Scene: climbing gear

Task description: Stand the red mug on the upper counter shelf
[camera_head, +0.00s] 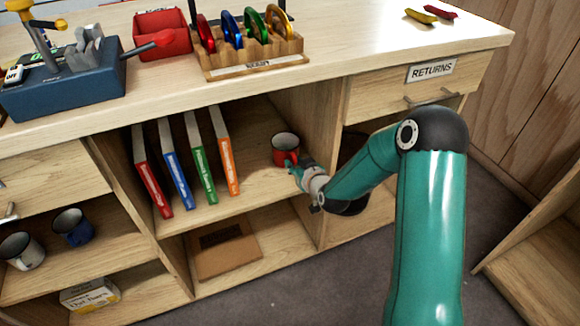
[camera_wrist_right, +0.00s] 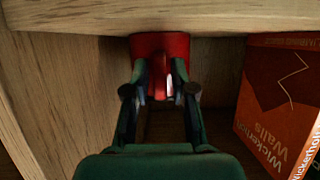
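The red mug (camera_head: 285,147) is upright in the upper shelf bay of the counter, to the right of the books. Its rim and dark inside show in the head view. In the right wrist view, the mug (camera_wrist_right: 176,44) has its handle toward me. My right gripper (camera_head: 294,168) reaches in from the front right at the handle side. In the wrist view, its fingers (camera_wrist_right: 161,88) are closed in on both sides of the handle. I cannot tell whether the mug's base touches the upper shelf (camera_head: 225,195). My left gripper is not in view.
Several upright books (camera_head: 199,158) stand left of the mug; an orange book (camera_wrist_right: 278,103) shows close in the wrist view. A wooden divider (camera_head: 308,120) is just right of the mug. A brown flat box (camera_head: 224,247) lies on the lower shelf. Two other mugs (camera_head: 73,227) stand at left.

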